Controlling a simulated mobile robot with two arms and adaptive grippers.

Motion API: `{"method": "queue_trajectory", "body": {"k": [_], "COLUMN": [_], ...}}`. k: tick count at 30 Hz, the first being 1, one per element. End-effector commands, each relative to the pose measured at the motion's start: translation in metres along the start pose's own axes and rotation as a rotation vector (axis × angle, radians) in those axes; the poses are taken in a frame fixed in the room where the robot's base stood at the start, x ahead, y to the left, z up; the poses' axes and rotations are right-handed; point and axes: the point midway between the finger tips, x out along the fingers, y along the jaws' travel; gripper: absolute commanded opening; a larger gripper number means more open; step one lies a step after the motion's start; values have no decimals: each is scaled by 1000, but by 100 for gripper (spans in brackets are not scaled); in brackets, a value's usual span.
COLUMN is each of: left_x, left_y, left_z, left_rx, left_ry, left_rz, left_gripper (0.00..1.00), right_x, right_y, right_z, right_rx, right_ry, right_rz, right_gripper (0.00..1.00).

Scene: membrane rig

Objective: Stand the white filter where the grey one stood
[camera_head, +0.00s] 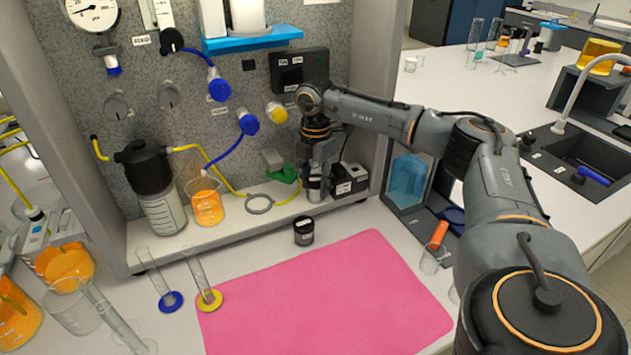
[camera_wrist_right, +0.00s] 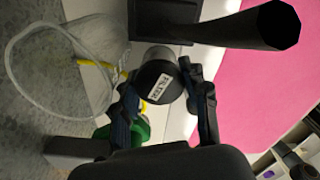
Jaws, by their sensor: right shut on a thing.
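My right gripper (camera_head: 317,172) reaches in at the rig's shelf and is shut on a filter (camera_head: 315,190). In the right wrist view the gripper (camera_wrist_right: 164,95) has its fingers on both sides of this filter (camera_wrist_right: 161,82), which shows a black cap with a "FILTER" label and a pale body. Its body colour, white or light grey, is hard to tell. It is upright over the shelf; whether it touches the shelf is hidden. A dark grey labelled cylinder (camera_head: 304,232), perhaps the grey filter, stands on the bench by the pink mat's edge. My left gripper is out of view.
A green part (camera_head: 284,174) and a labelled black box (camera_head: 348,178) flank the gripper. A ring (camera_head: 259,204) and an orange-filled beaker (camera_head: 205,200) are on the shelf to the left. The pink mat (camera_head: 325,290) is bare. Two cylinders with coloured bases stand left of it.

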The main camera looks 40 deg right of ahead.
Motion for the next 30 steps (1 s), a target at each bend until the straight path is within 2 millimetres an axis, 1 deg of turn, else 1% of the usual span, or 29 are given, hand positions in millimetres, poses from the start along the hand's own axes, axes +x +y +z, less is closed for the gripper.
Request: {"method": "queue_trajectory", "body": {"k": [2,3,5,6,14,18,20,27,30], "left_x": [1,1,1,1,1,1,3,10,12], "left_y": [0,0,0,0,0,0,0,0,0], "left_z": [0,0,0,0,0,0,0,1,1], "left_rx": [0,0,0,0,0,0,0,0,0], "left_ry": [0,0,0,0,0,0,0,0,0], "left_rz": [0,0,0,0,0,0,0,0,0], "left_gripper": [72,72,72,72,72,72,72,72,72], "right_x": [3,3,2,2,2,-4,-11,-52,-65], "right_y": [0,0,0,0,0,0,1,1,1], "right_z": [0,0,0,0,0,0,0,0,0], "right_rx": [0,0,0,0,0,0,0,0,-1], "right_ry": [0,0,0,0,0,0,0,0,0], "right_rz": [0,0,0,0,0,2,4,4,3], "right_gripper": [13,47,59,67,67,67,67,67,67]}}
